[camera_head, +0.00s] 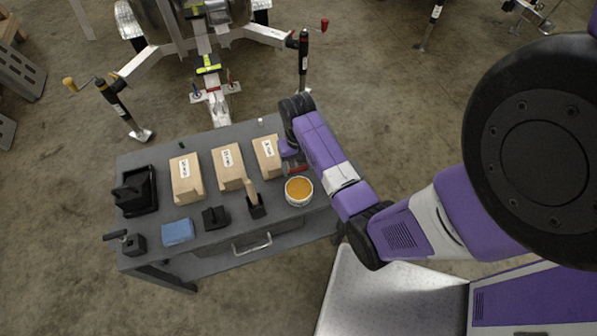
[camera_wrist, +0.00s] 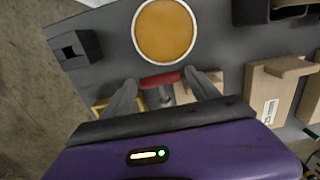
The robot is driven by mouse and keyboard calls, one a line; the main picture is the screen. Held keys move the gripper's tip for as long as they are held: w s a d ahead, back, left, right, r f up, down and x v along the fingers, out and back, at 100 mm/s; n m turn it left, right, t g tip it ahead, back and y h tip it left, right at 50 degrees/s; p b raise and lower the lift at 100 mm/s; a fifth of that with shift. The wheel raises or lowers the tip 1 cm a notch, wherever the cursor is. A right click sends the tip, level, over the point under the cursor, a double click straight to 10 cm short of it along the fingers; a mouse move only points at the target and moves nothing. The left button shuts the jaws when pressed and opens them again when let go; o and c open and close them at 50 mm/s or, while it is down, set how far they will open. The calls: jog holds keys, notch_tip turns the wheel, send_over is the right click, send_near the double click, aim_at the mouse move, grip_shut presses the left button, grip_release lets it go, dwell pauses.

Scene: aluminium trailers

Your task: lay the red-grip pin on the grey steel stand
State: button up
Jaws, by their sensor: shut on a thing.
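The grey steel stand (camera_head: 185,240) is a bench-like table with a flat top and a drawer handle; its top also shows in the wrist view (camera_wrist: 112,45). My gripper (camera_head: 295,160) is over the stand's right part, between a wooden box and a round tin. In the wrist view my gripper (camera_wrist: 163,84) has its fingers shut across the red grip of the pin (camera_wrist: 160,80). A short grey shaft shows below the grip. I cannot tell whether the pin touches the stand.
The white tin (camera_head: 299,191) of orange paste is close to my gripper. Wooden boxes (camera_head: 228,167), a blue cloth (camera_head: 178,232) and black holders (camera_head: 216,217) occupy the top. A dark slotted block (camera_wrist: 75,48) sits near the edge. A trailer hitch (camera_head: 215,100) stands behind.

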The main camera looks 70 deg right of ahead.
jog(key=shift+f, duration=2)
jog(key=o, duration=2)
notch_tip(320, 180, up, 12)
jog(key=shift+w+d+r, duration=0.1)
jog(key=shift+d, duration=0.05)
